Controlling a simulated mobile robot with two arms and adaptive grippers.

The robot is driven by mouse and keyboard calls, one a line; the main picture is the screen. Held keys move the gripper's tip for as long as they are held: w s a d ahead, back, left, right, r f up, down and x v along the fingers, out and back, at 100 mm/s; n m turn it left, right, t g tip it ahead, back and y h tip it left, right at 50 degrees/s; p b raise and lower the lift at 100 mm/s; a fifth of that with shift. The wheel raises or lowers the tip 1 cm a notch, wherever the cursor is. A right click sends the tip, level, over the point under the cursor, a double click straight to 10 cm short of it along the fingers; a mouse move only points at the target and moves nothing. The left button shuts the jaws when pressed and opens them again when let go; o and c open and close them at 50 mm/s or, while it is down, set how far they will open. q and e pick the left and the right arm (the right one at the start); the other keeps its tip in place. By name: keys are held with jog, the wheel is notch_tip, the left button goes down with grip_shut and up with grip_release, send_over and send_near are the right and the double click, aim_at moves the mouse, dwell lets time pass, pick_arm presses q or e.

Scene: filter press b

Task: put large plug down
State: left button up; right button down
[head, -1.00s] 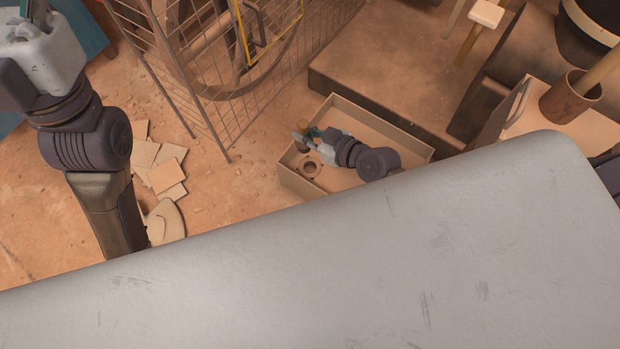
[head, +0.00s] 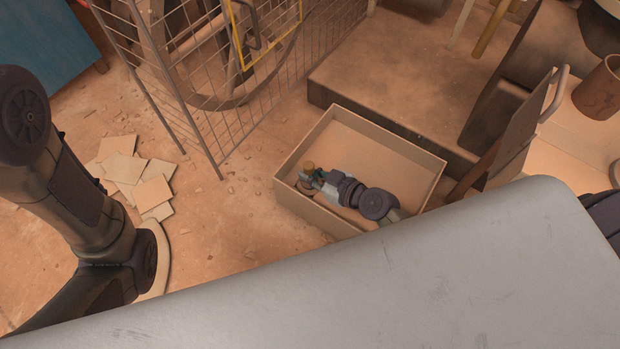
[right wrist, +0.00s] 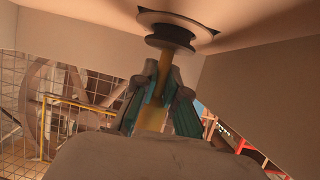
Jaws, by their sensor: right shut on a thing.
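The large plug shows in the right wrist view as a yellow stem (right wrist: 152,118) with a dark stepped disc (right wrist: 172,38) at its far end. My right gripper (right wrist: 163,75) is shut on the stem. A paler round ring (right wrist: 176,20) lies right behind the disc, against the box surface; I cannot tell whether they touch. In the head view my right gripper (head: 312,178) is low inside the open tan box (head: 402,152), near its left corner. A brass-coloured end (head: 309,166) shows at its fingers. My left gripper is outside the view; only its arm shows.
A wire mesh cage (head: 215,100) stands left of the box. A low brown block (head: 385,85) lies behind it. Flat tiles (head: 135,178) lie on the floor at the left. The box's right part is empty.

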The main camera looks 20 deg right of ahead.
jog(key=shift+f, duration=0.15)
jog(key=shift+f, duration=0.2)
jog(key=c, duration=1.2)
grip_release()
jog(key=shift+r, duration=0.15)
